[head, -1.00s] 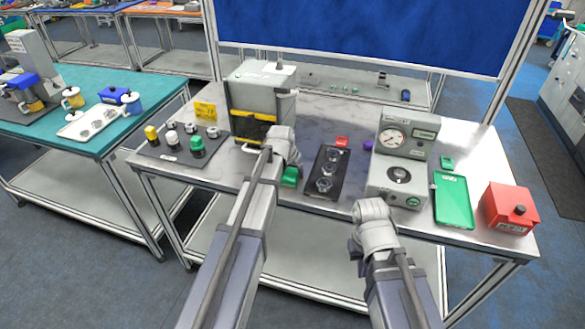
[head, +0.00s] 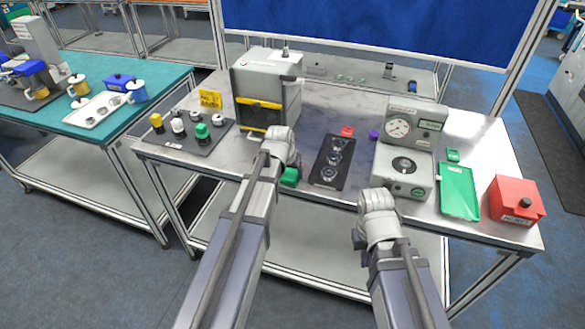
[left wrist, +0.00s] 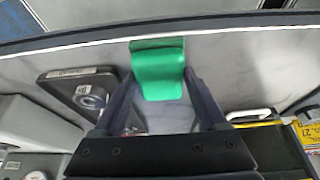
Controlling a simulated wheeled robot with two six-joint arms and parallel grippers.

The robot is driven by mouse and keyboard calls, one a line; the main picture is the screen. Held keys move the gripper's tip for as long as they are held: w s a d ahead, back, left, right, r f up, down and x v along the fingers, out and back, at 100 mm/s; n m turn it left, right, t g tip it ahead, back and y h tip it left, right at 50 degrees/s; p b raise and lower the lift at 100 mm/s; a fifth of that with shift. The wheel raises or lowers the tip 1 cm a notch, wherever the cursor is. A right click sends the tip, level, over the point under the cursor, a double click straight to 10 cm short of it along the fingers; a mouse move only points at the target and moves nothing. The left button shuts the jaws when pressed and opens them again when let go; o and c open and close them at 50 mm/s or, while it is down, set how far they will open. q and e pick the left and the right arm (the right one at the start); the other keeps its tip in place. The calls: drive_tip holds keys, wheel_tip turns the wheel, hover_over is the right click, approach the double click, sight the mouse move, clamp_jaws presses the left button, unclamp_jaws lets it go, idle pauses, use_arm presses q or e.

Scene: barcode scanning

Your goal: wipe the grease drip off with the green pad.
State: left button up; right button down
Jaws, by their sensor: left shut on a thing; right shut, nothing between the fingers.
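The green pad (left wrist: 158,68) sits between the fingers of my left gripper (left wrist: 160,85) in the left wrist view; the gripper is shut on it. In the head view the pad (head: 290,176) shows low beside my left gripper (head: 284,160), near the table's front edge, in front of the grey box machine (head: 266,85). I cannot tell whether the pad touches the tabletop. My right gripper (head: 377,198) is shut and empty, in front of the gauge machine (head: 407,150). I cannot make out the grease drip in either view.
A black plate with round parts (head: 331,161) lies just right of the pad. A button mat (head: 183,135) is to the left. A green tray (head: 459,190) and a red box (head: 515,202) stand at the right.

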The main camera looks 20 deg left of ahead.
use_arm(q)
drive_tip(key=shift+s+d, duration=0.1)
drive_tip(key=shift+d, duration=0.95)
drive_tip(key=shift+w+r, duration=0.15)
drive_tip(key=shift+w, duration=0.7)
drive_tip(key=shift+w+d, duration=0.2)
drive_tip(key=shift+w, duration=1.4)
drive_tip(key=shift+w+d, duration=0.1)
drive_tip(key=shift+w, duration=1.95)
